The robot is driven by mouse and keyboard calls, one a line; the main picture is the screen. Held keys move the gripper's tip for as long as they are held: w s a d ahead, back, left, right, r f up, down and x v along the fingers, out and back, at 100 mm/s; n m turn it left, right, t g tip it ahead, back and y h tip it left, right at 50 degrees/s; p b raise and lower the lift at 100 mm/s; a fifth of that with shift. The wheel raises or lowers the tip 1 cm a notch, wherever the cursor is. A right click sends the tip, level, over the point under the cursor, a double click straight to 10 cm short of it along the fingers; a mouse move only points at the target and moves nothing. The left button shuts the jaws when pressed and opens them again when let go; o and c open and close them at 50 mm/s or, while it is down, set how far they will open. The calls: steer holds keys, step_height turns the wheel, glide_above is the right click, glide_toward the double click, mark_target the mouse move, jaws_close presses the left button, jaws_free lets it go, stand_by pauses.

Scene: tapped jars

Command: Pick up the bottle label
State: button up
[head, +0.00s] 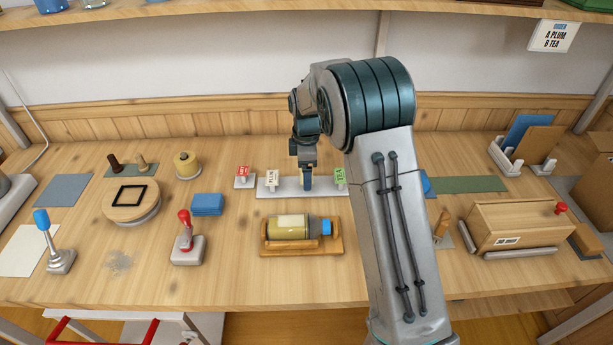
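I cannot tell for sure which thing is the bottle label. A bottle (275,235) with a blue cap (326,227) lies on its side in a wooden cradle (264,249), and a cream patch (292,221) shows on its upper side. Small signs stand behind it: a red one (242,170), a white one reading PLUM (272,177) and a green one reading TEA (340,176). My gripper (307,185) points down at the pale strip (289,190), between the PLUM and TEA signs. Its fingers are too small to tell open from shut, or whether they hold anything.
A round turntable (132,212), a red-knobbed stamp (187,240) and a blue stack (207,204) stand left. A wooden box (512,226) stands right. An order card (554,36) reads A PLUM, B TEA. My arm hides part of the table right of the cradle.

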steer(key=shift+f, duration=0.25)
stand_by(0.4)
steer(key=c, duration=1.1)
